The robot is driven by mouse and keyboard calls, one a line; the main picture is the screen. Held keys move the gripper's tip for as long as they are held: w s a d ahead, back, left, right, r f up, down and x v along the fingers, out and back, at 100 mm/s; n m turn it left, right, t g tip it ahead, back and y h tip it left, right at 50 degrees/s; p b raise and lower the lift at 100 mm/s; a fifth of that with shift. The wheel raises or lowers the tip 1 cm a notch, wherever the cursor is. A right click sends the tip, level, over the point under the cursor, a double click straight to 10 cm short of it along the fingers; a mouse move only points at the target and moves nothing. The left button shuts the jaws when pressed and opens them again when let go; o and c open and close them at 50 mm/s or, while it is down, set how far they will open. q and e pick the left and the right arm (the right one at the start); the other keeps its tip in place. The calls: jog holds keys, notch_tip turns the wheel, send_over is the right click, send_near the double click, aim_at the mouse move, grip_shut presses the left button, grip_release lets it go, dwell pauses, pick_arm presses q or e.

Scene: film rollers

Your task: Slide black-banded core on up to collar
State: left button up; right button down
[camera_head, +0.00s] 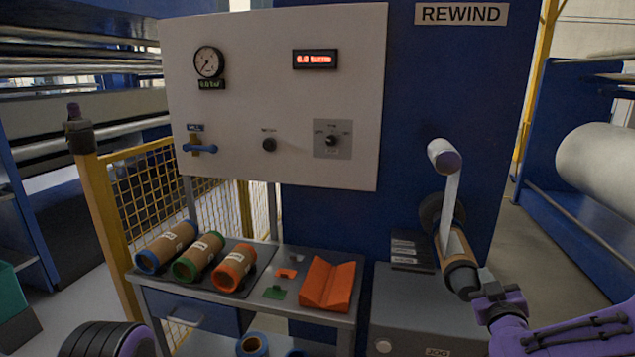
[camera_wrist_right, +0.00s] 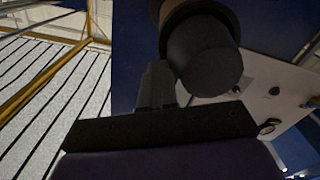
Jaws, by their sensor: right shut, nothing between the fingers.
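The black-banded core (camera_head: 455,246), brown with a dark outer end, sits around the rewind shaft. The shaft's dark blunt end (camera_wrist_right: 205,58) fills the upper middle of the right wrist view, with the core's black band (camera_wrist_right: 182,8) behind it. A dark round collar (camera_head: 432,212) is at the core's far end; I cannot tell whether they touch. My right gripper (camera_head: 489,287) is shut and empty, beside the near dark end. In the wrist view its fingers (camera_wrist_right: 157,84) are together, just left of the shaft end; contact is unclear. My left gripper is out of view.
A white film strip (camera_head: 452,195) hangs from a roller (camera_head: 443,155) to the shaft. Blue-, green- and orange-banded cores (camera_head: 166,247) lie on the cart (camera_head: 330,318) beside an orange cradle (camera_head: 328,284). A grey cabinet (camera_head: 400,310) stands below the shaft.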

jog(key=shift+w, duration=0.15)
jog(key=shift+r, duration=0.15)
jog(key=s, duration=0.7)
jog(key=shift+a+r+p, duration=0.2)
jog(key=shift+a+p, duration=0.2)
jog(key=shift+a, duration=0.05)
dwell(0.4)
